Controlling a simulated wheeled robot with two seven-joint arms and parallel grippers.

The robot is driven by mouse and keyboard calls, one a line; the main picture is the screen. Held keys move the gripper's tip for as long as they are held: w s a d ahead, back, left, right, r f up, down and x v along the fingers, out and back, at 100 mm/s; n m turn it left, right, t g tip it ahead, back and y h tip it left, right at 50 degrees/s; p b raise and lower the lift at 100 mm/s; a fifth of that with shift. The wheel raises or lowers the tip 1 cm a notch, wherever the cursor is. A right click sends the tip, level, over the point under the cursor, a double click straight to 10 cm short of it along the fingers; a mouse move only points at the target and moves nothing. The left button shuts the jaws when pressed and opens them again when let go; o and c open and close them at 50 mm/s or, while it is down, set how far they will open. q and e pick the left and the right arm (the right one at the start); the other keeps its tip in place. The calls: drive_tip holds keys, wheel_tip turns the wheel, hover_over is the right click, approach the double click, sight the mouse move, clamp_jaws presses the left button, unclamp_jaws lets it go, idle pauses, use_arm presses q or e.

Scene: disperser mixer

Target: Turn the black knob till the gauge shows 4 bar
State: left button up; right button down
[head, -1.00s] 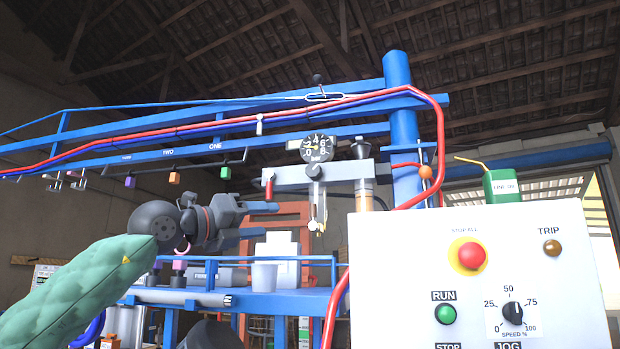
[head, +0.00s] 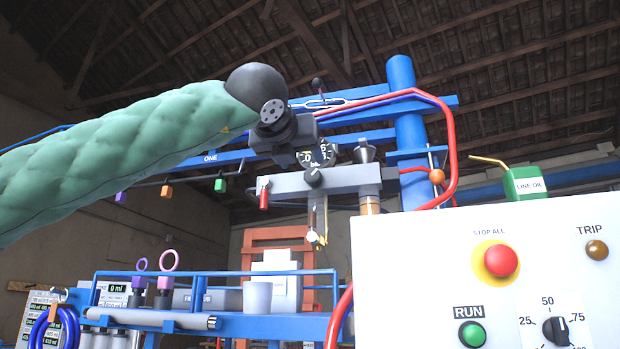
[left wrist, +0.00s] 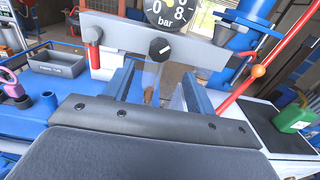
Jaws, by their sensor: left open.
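The black knob (head: 314,178) sits on the front of the grey bar, just below the gauge (head: 326,153). The knob has a white mark, and in the left wrist view the knob (left wrist: 160,48) shows with the mark tilted to the upper right. My left gripper (head: 304,163) is in front of the gauge, covering part of its dial. In the left wrist view its blue fingers (left wrist: 158,74) are spread open and empty, pointing at the bar, with the knob beyond and between them. The gauge (left wrist: 168,12) is cut off at the top there; its needle reading cannot be told.
A red-handled lever (head: 264,194) hangs at the bar's left end. A metal funnel-topped fitting (head: 365,153) stands right of the gauge. A red hose (head: 452,150) runs down the blue post. The white control panel (head: 430,270) fills the lower right.

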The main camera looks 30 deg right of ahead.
sight(311, 174)
use_arm(q)
drive_tip(key=shift+p+x, duration=0.8)
drive_tip(key=shift+x, duration=3.1)
drive_tip(key=shift+a, duration=0.1)
drive_tip(key=c, duration=1)
